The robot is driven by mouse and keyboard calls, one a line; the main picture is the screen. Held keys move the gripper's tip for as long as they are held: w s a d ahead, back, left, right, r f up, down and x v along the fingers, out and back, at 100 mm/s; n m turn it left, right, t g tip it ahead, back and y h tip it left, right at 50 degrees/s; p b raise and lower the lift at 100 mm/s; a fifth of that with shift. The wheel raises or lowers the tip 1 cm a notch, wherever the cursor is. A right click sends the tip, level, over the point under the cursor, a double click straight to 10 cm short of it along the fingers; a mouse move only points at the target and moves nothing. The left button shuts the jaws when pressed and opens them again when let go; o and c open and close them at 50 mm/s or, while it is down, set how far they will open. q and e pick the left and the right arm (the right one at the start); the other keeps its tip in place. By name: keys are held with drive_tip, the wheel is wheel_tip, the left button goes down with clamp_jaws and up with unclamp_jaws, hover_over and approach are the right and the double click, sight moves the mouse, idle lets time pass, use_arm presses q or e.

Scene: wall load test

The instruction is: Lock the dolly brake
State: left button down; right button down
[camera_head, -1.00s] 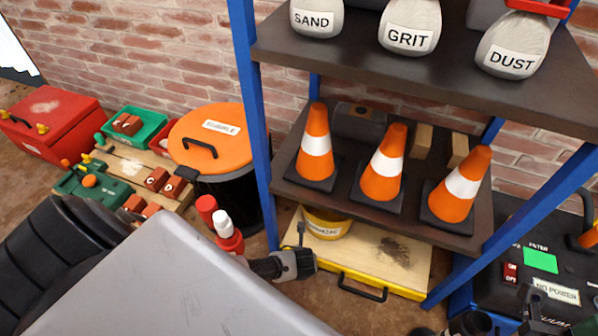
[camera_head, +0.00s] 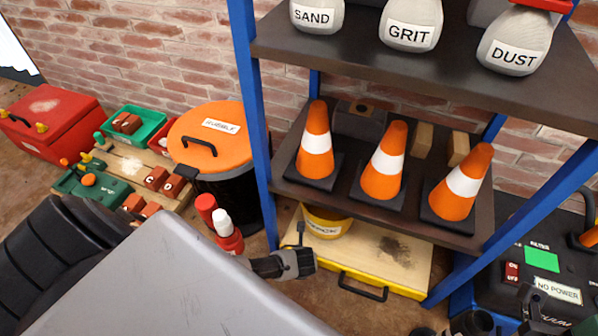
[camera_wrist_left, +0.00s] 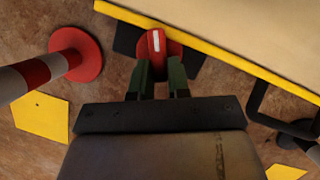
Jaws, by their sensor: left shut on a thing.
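The dolly (camera_head: 372,262) has a pale wooden deck with a yellow edge. It sits on the floor under the shelf rack, its black handle (camera_head: 362,290) at the front. In the left wrist view the deck's yellow edge (camera_wrist_left: 215,45) runs across the top. The red brake lever (camera_wrist_left: 156,42) with a white stripe sticks out below that edge, between black parts. My left gripper (camera_head: 308,262) is at the dolly's front left corner; its fingers are shut on the lever. The lever is hidden in the head view. Dark parts at the lower right do not clearly show my right gripper (camera_head: 530,305).
A yellow bucket (camera_head: 327,224) stands on the deck. Blue rack posts (camera_head: 252,110) rise beside it. A red-and-white post (camera_wrist_left: 70,58) with a red base stands left of the gripper. Orange cones (camera_head: 383,165) fill the shelf above. A black bin (camera_head: 225,195) stands left.

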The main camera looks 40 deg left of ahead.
use_arm(q)
drive_tip(key=shift+w+d+n+g+y+p, duration=0.2)
drive_tip(key=shift+n+g+y+p, duration=0.15)
drive_tip(key=shift+n, duration=0.75)
drive_tip(key=shift+w+d+n+g, duration=0.1)
drive_tip(key=shift+n+g, duration=0.25)
drive_tip(key=shift+n, duration=0.55)
drive_tip(key=n, duration=0.2)
drive_tip(key=shift+w+d+n+g+y, duration=0.1)
drive_tip(key=shift+w+n+g+y, duration=0.2)
drive_tip(key=shift+g+y, duration=0.1)
drive_tip(key=shift+w+n+g, duration=0.2)
drive_tip(key=shift+n+g, duration=0.4)
drive_tip(key=shift+n, duration=1)
drive_tip(key=c, duration=1.1)
unclamp_jaws()
